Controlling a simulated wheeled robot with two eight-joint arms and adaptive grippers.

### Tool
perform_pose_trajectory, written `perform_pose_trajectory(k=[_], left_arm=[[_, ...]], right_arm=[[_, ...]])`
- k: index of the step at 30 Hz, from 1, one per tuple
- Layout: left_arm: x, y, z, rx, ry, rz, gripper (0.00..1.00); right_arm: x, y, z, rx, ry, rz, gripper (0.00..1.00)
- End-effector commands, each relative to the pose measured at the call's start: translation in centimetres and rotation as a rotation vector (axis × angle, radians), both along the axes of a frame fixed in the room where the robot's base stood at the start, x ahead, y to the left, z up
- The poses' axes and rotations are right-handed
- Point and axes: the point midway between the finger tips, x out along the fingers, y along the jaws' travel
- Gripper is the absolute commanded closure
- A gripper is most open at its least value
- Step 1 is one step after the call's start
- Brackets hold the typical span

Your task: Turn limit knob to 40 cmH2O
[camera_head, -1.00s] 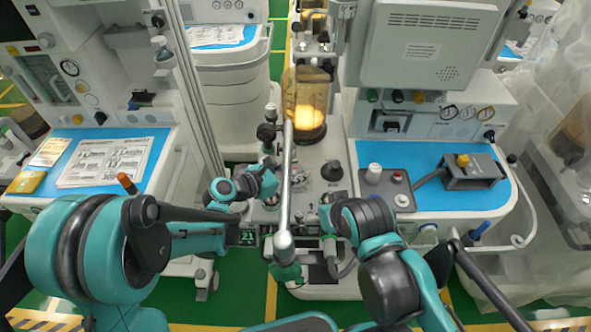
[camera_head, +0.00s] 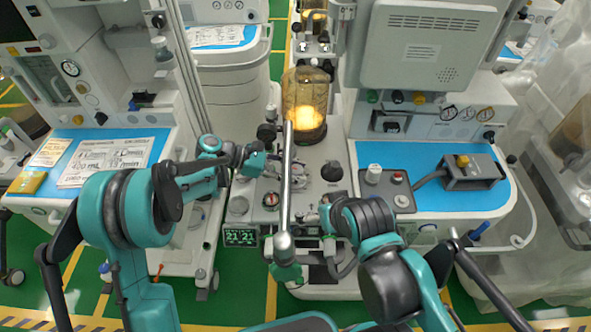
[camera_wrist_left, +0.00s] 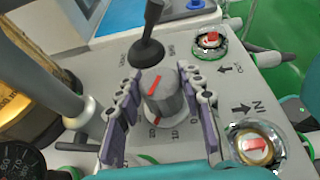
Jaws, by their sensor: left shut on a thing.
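The limit knob (camera_wrist_left: 168,100) is a grey ribbed dial with a red line on its top, on a light grey panel in the left wrist view. Scale marks that look like 10 and 20 show at its lower side; other marks are hidden by the fingers. My left gripper (camera_wrist_left: 160,88) has its purple-padded fingers on both sides of the knob and is shut on it. In the head view my left gripper (camera_head: 273,167) is over the machine's panel, and the knob cannot be made out there. My right gripper (camera_head: 327,215) is low at the panel's right, its fingers unclear.
A metal pole (camera_head: 286,190) rises close to the left gripper. A black lever (camera_wrist_left: 148,50) stands just behind the knob. Two round gauges with red marks sit at the panel's right (camera_wrist_left: 254,146). A glass canister (camera_head: 305,100) stands behind. A small green display (camera_head: 240,237) shows 21 21.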

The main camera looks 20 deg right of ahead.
Motion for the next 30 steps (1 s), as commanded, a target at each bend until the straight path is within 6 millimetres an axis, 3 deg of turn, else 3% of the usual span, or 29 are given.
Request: perform_pose_trajectory(k=[9, 23, 24, 26, 30], left_arm=[[0.02, -0.04, -0.07, 0.002, 0.000, -0.099, 0.91], [-0.05, -0.03, -0.11, 0.003, 0.000, -0.113, 0.91], [-0.05, -0.03, -0.11, 0.003, 0.000, -0.113, 0.57], [-0.04, -0.03, -0.11, 0.003, 0.000, -0.113, 0.41], [-0.03, -0.03, -0.08, 0.002, -0.001, -0.113, 0.40]], right_arm=[[0.00, 0.00, 0.17, 0.000, 0.000, 0.000, 0.00], [0.00, 0.00, 0.17, 0.000, 0.000, 0.000, 0.00], [0.00, 0.00, 0.17, 0.000, 0.000, 0.000, 0.00], [0.00, 0.00, 0.17, 0.000, 0.000, 0.000, 0.00], [-0.01, 0.00, 0.18, 0.000, 0.000, 0.000, 0.00]])
